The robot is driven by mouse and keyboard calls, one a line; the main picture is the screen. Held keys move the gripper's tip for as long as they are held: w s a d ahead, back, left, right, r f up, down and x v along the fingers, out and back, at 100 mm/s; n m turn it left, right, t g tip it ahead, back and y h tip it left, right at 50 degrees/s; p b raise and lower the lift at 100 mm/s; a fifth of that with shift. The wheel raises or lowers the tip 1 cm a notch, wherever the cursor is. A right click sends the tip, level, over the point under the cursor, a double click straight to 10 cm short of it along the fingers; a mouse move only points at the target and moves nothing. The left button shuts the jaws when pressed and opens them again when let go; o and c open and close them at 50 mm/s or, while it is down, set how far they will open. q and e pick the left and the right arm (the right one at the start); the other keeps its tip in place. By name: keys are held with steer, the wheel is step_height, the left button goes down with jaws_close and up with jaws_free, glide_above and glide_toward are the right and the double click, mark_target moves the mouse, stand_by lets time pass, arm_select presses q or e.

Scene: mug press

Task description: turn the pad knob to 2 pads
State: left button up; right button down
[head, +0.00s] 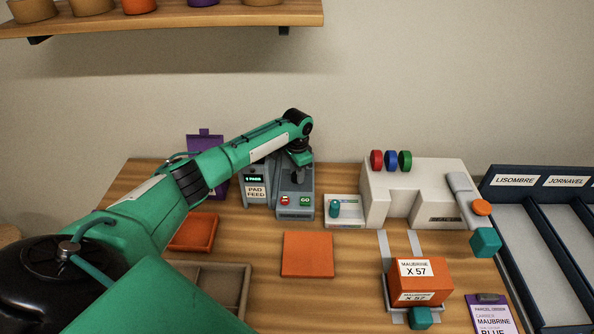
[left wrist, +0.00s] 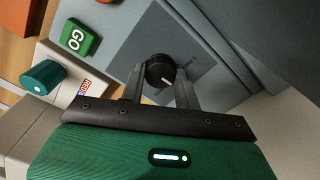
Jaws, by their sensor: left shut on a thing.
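The pad knob (left wrist: 157,68) is a small round black knob with a white mark on the grey top of the pad unit (head: 307,184). In the left wrist view the mark points to the lower right. My left gripper (left wrist: 160,83) has a finger on each side of the knob and is shut on it. In the head view my left gripper (head: 299,172) reaches down onto the unit and hides the knob. The unit's small lit display (head: 254,179) appears to read 1 pads, though the text is tiny. My right gripper is not in view.
A red button (head: 285,200) and green GO button (head: 305,201) sit in front of the knob. A white box with a teal knob (head: 335,207) is to the right, then the large white machine (head: 434,190). An orange mat (head: 307,255) lies in front.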

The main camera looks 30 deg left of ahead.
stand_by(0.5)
arm_select(q)
steer(key=o, duration=1)
steer(key=shift+r+b, duration=1.25)
steer(key=shift+r, duration=5.65)
